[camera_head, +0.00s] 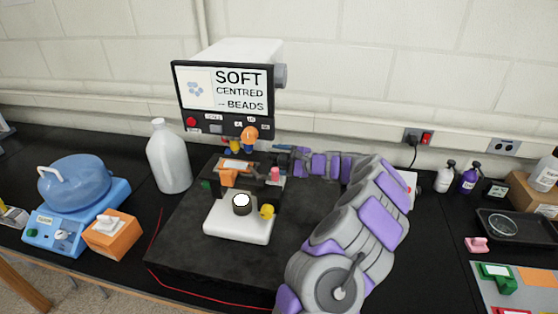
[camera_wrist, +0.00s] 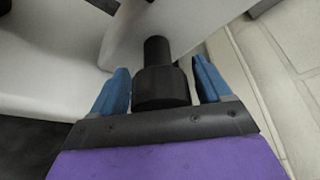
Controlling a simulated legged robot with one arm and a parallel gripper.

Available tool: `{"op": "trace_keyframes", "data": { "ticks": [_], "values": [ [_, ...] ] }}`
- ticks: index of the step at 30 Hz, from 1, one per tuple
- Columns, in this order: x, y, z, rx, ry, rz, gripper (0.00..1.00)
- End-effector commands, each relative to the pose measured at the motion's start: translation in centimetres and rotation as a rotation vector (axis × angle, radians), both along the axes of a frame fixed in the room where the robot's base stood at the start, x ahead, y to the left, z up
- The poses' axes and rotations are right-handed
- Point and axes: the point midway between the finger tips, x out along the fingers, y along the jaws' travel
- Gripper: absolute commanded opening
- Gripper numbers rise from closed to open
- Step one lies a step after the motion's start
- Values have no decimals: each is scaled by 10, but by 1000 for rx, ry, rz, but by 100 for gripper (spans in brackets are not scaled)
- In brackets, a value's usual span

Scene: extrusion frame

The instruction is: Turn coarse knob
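The microscope (camera_head: 225,52) stands on the dark bench slab, with a screen reading "SOFT CENTRED BEADS". In the wrist view, a black stepped knob (camera_wrist: 161,87) has a wide part and a narrower end (camera_wrist: 157,50) beside a pale housing. I take the wide part for the coarse knob; no label shows. My gripper (camera_head: 284,149) reaches the microscope's right side from the right. In the wrist view its blue fingers (camera_wrist: 160,78) stand on either side of the wide part, with a narrow gap visible at the left. Contact at the fingertips is not clear. The knob is hard to make out in the head view.
A white jug (camera_head: 169,158), an orange box (camera_head: 112,235) and a blue bath (camera_head: 76,203) stand to the left. Bottles (camera_head: 468,180) and a black tray (camera_head: 515,228) are to the right.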

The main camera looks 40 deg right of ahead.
Motion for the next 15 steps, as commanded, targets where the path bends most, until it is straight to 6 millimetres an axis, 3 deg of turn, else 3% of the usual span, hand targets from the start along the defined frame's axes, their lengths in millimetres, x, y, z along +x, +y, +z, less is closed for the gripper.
{"op": "trace_keyframes", "data": {
  "ticks": [8, 15],
  "values": [
    [-2, -1, 1, 0, -1, -1, 78],
    [-30, -14, 11, 2, -4, -4, 78]
  ]
}}
